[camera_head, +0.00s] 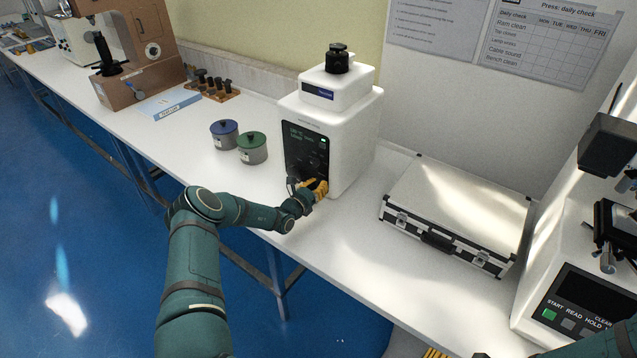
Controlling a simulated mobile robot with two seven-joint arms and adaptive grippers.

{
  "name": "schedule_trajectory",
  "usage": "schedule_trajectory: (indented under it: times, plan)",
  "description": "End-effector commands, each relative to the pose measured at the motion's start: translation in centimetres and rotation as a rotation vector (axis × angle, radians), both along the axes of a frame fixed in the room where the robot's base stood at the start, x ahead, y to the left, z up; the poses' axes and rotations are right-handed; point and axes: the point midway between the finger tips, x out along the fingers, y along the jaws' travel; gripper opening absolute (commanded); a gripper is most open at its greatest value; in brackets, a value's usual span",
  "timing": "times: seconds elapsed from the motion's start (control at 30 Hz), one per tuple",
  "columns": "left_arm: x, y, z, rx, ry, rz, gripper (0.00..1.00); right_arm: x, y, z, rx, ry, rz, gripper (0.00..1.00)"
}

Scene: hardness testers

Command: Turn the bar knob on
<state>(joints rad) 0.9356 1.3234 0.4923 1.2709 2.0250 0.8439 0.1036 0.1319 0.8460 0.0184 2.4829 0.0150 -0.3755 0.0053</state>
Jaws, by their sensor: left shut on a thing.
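A white tester (359,123) with a black front panel (306,148) and a black cap on top stands on the bench. My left gripper (317,187), with yellow fingers, is at the lower right part of this panel. It is shut on the bar knob there. The fingers hide the knob, so I cannot see which way it points. Only a yellow bit of my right gripper (434,353) shows at the bottom edge, away from the tester; its fingertips are cut off.
A blue-lidded pot (225,140) and a green-lidded pot (252,155) stand left of the tester. A silver case (465,203) lies to its right. Another tester with buttons (561,307) stands at the far right. Bare bench lies in front of the case.

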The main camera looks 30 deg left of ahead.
Motion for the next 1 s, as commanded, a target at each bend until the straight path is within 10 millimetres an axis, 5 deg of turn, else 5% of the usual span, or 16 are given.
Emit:
schedule_trajectory:
  times: [0.4,0.97,1.0]
  plan:
    - [0.13,0.03,0.32,0.199,-0.022,0.001,0.0,-0.04,-0.04,1.1,0.002,0.001,0.001,1.0]
    - [0.12,0.05,0.26,0.231,-0.023,0.001,0.0,-0.06,-0.06,1.19,0.002,0.001,0.001,1.0]
    - [0.12,0.05,0.26,0.231,-0.023,0.001,0.18,-0.06,-0.06,1.19,0.002,0.001,0.001,1.0]
